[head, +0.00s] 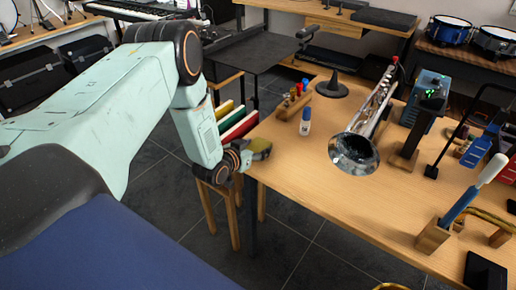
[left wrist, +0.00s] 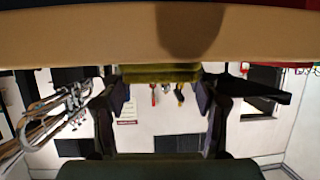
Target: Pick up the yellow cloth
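The yellow cloth (head: 262,147) is a small, folded, olive-yellow bundle at the tip of my left gripper (head: 247,157), by the near left edge of the wooden table. In the left wrist view the cloth (left wrist: 160,73) spans the whole gap between the two fingers of the left gripper (left wrist: 160,92), touching both sides. The gripper appears shut on it, and the cloth seems to be above the tabletop. The fingers partly hide it in the head view. My right gripper is not in view.
The wooden table (head: 330,205) holds a trumpet (head: 365,135), a small bottle (head: 305,121), a wooden block with coloured pieces (head: 294,103) and a stand with a blue-handled tool (head: 461,207). Coloured folders (head: 236,123) stand left of the table. The table's front left is clear.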

